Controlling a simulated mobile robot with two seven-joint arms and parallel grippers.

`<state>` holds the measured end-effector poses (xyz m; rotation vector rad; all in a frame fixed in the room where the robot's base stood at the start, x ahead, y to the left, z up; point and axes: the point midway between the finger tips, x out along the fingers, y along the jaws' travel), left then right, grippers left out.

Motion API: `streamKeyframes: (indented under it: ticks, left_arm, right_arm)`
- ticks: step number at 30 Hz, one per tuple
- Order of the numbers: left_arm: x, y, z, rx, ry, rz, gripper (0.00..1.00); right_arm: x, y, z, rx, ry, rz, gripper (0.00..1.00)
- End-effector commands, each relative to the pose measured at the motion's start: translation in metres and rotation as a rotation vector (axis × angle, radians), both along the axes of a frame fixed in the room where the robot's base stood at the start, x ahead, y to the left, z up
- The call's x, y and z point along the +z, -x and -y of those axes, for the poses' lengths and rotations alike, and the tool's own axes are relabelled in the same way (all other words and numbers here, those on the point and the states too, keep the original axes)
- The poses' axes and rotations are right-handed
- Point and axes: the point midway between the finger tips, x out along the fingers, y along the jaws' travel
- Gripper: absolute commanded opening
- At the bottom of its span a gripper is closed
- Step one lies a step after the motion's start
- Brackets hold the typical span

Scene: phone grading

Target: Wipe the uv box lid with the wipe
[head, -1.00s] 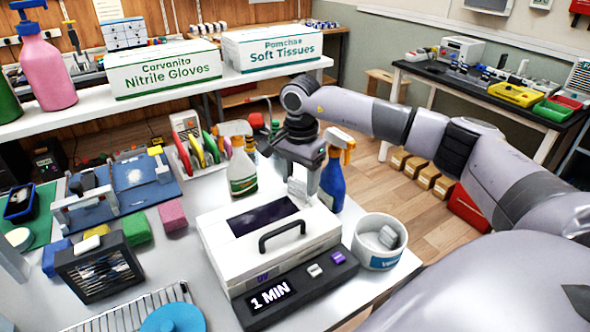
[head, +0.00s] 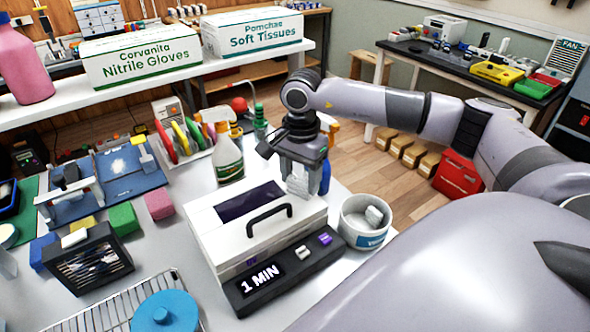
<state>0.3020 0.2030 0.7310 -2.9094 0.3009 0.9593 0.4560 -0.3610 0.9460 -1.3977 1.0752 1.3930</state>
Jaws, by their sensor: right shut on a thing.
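The UV box is white with a dark window and a black handle on its lid (head: 218,226). A black front panel on it reads "1 MIN". My right gripper (head: 301,182) points down over the lid's right rear part. It is shut on a white wipe (head: 299,184), which is at or just above the lid; I cannot tell whether it touches. My left gripper is not in view.
A white tub (head: 352,238) with pale pieces in it stands right of the box. A spray bottle (head: 229,160) stands behind the box, and a blue bottle is partly hidden behind my gripper. Coloured sponges (head: 123,218), a black slotted holder and a wire rack lie to the left.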

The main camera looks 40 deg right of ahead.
Motion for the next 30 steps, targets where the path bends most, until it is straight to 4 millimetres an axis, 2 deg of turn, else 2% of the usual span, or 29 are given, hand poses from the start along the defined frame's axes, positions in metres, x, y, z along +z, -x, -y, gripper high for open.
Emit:
streamKeyframes:
  ticks: [6,18,30]
  left_arm:
    - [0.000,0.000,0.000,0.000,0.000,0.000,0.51]
    - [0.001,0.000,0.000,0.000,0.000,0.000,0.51]
    - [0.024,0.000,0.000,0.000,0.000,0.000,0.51]
  right_arm:
    - [-0.002,0.017,-0.002,0.001,0.001,-0.007,0.36]
    - [-0.001,0.019,-0.002,0.001,0.000,-0.009,0.36]
    - [0.036,0.018,-0.002,0.000,-0.001,-0.004,0.36]
